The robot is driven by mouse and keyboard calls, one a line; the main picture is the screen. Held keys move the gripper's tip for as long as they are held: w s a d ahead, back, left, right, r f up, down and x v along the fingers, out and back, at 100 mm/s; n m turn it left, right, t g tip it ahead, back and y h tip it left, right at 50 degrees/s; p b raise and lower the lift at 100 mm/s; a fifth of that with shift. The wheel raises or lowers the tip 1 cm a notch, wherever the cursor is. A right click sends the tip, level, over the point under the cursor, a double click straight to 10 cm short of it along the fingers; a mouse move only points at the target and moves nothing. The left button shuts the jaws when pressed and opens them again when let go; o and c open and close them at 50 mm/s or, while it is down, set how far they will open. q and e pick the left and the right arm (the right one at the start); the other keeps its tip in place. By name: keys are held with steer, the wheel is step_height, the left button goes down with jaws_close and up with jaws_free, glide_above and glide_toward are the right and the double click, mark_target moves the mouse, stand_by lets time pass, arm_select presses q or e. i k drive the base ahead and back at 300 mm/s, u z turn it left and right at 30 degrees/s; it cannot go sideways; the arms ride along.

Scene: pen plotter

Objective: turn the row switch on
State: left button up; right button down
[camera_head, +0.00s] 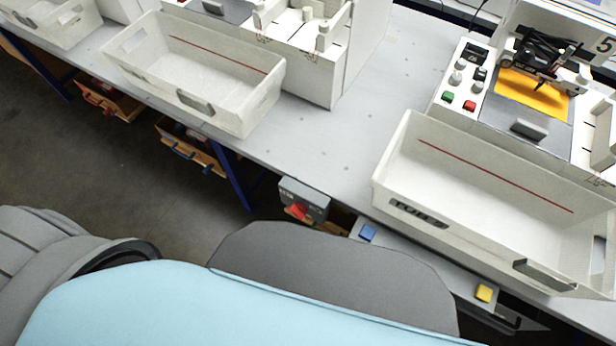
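The likely row switch is a grey box with a red rotary knob (301,210), fixed at the front edge of the grey bench (310,150) near the middle of the head view. Small markings on the box are too small to read, so I cannot tell its position. Parts of my own body, light blue and grey, fill the bottom of the view just below the switch. Neither of my grippers can be made out in this view.
A plotter (535,70) with a button panel (462,78) is behind.

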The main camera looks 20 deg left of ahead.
mark_target(298, 209)
steer(key=z, duration=1.35)
steer(key=k, duration=0.6)
steer(key=u, duration=0.9)
steer(key=k, duration=1.1)
steer(key=z, duration=0.5)
steer(key=i, duration=0.7)
steer(key=z, duration=0.15)
